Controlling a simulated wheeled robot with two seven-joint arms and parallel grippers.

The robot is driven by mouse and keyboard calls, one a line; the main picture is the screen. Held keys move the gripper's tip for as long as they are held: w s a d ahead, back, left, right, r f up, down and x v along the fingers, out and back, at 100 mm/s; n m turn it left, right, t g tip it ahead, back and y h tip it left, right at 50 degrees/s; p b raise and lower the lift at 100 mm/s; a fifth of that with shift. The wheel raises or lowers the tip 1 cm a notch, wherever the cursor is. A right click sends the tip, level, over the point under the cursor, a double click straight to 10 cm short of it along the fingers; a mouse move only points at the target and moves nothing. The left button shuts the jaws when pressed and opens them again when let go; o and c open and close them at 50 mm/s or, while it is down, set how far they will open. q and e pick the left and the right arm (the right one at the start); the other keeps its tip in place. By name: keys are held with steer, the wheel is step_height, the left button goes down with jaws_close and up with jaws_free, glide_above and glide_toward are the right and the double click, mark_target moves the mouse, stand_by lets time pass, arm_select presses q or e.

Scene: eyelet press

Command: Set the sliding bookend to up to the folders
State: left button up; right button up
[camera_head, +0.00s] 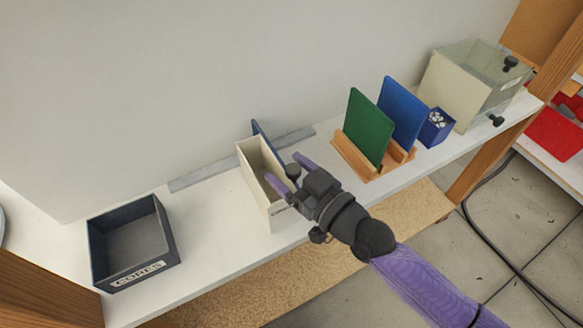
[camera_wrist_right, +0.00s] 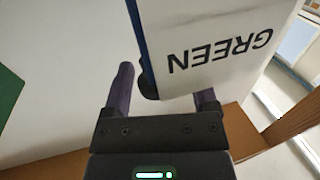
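The sliding bookend appears as a thin blue upright plate (camera_head: 257,130) on the right side of a cream holder (camera_head: 254,165), mostly hidden by it. The wrist view shows its blue edge (camera_wrist_right: 138,38) beside the holder face marked GREEN (camera_wrist_right: 215,45), and a dark knob (camera_wrist_right: 147,82). My right gripper (camera_head: 292,169) is open at the holder's right wall. One finger seems inside the holder; the other is outside, beyond the knob. A green panel (camera_head: 363,127) and a blue panel (camera_head: 401,112), perhaps the folders, stand upright further right. My left gripper is out of view.
A grey rail (camera_head: 200,176) runs along the back of the white shelf (camera_head: 210,235). A dark bin (camera_head: 165,240) labelled CORES stands left. Wooden stands (camera_head: 351,155), a small blue box (camera_head: 436,128) and a clear-sided case (camera_head: 455,90) stand right. Shelf between bin and holder is clear.

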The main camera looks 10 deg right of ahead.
steer(key=shift+s+d, duration=0.1)
steer(key=p+v, duration=0.1)
steer(key=v, duration=0.8)
steer(key=shift+s+d, duration=0.2)
steer(key=shift+s, duration=0.1)
steer(key=s+d+f+m+g+h, duration=0.15)
steer(key=d+f+h, duration=0.25)
steer(key=f, duration=0.7)
steer(key=s+d+f+m+g+h, duration=0.1)
steer(key=d+f+g+h, duration=0.25)
steer(key=f, duration=0.75)
steer(key=s+f+m+g+h, duration=0.1)
steer(key=s+f+g, duration=0.3)
steer(key=s+f, duration=0.3)
steer(key=s+f+m+g+h, duration=0.1)
steer(key=s+f+g, duration=0.4)
steer(key=s, duration=1.3)
step_height(320, 180, down, 3)
steer(key=shift+s+f+h, duration=0.15)
steer(key=shift+h, duration=0.4)
steer(key=shift+a, duration=0.1)
